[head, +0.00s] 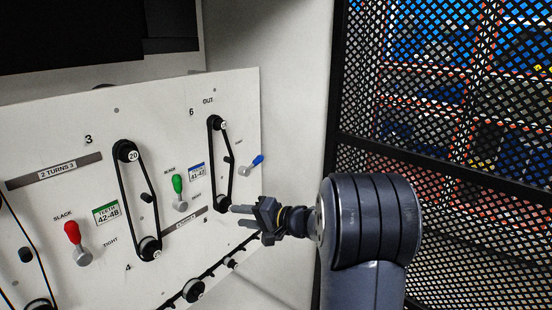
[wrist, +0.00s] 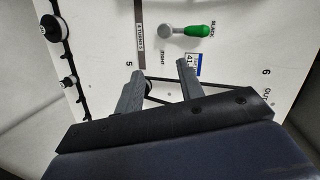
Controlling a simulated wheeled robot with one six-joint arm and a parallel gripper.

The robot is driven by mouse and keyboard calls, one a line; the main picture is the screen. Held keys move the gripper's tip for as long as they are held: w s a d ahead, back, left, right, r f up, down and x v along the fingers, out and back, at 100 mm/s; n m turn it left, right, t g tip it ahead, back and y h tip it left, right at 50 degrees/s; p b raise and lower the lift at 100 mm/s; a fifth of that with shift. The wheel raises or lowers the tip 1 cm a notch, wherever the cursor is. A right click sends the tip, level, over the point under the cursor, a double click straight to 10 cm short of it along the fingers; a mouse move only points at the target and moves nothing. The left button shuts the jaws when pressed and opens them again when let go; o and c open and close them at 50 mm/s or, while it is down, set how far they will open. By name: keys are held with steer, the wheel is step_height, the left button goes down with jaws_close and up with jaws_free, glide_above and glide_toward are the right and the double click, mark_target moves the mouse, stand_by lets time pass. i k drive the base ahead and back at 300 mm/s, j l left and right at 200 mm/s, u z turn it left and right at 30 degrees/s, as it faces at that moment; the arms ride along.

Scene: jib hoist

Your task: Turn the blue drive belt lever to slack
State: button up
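The blue drive belt lever (head: 252,165) is on the white panel at right in the head view. It has a blue knob on a grey metal pivot, and its knob points up and right. A label above it is too small to read. My gripper (head: 237,216) is below and slightly left of the lever, near the lower end of the right-hand belt, apart from the lever. Its fingers are spread with nothing between them. In the wrist view the fingers (wrist: 160,70) show a gap with the panel and a belt behind. The blue lever does not show there.
A green lever (head: 179,192) stands left of the blue one, and a red lever (head: 77,243) is farther left. Black belts on pulleys (head: 126,152) run between them. A black mesh cage (head: 440,130) stands at right. White wall lies between panel and cage.

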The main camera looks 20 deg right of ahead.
mark_target(244, 171)
steer(key=i+l+z, duration=0.1)
steer(key=i+l, duration=0.65)
steer(key=i, duration=0.2)
steer(key=z, duration=0.05)
